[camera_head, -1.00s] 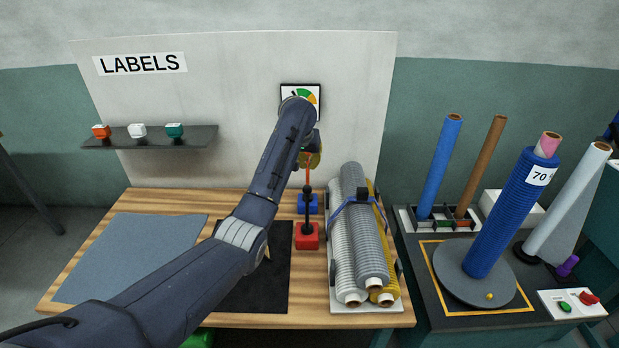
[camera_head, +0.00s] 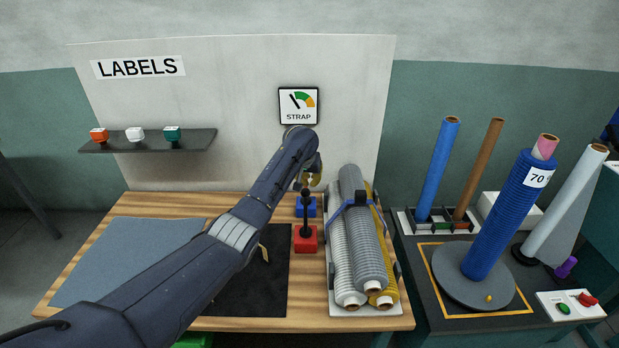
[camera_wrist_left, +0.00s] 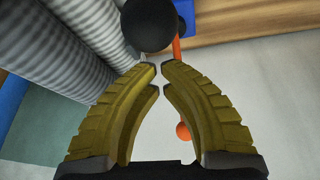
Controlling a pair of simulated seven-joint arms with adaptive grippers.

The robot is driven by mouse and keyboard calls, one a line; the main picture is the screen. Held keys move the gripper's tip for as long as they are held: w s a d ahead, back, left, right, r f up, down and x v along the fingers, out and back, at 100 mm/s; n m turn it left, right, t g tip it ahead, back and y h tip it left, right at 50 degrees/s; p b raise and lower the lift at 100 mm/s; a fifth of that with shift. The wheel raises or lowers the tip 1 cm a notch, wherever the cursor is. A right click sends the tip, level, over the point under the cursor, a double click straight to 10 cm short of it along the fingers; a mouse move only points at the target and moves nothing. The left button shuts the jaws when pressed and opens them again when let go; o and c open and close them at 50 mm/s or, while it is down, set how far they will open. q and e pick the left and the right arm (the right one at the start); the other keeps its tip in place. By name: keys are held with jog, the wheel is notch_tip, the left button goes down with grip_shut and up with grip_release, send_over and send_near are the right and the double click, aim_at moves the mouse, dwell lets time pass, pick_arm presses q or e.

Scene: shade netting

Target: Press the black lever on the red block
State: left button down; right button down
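The red block (camera_head: 306,240) sits on the wooden table and carries an upright black lever (camera_head: 306,216). My left gripper (camera_head: 311,184) hangs pointing down, just above and behind the lever's knob in the head view. In the left wrist view the round black knob (camera_wrist_left: 148,24) lies just beyond the fingertips. The yellow fingers (camera_wrist_left: 159,68) are nearly together with a thin gap and nothing between them. I cannot tell whether they touch the knob. My right gripper is not in view.
A blue block (camera_head: 307,206) stands right behind the red one; its orange-red lever rod (camera_wrist_left: 176,48) and ball (camera_wrist_left: 183,131) show in the wrist view. Grey rolls (camera_head: 361,240) lie close on the right. A STRAP gauge (camera_head: 299,105) hangs on the back panel.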

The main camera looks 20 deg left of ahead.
pick_arm(q)
jog(key=shift+s+d+r, duration=0.1)
jog(key=shift+s+r, duration=0.1)
jog(key=shift+s, duration=0.7)
jog(key=shift+s+r, duration=0.2)
jog(key=shift+s, duration=0.65)
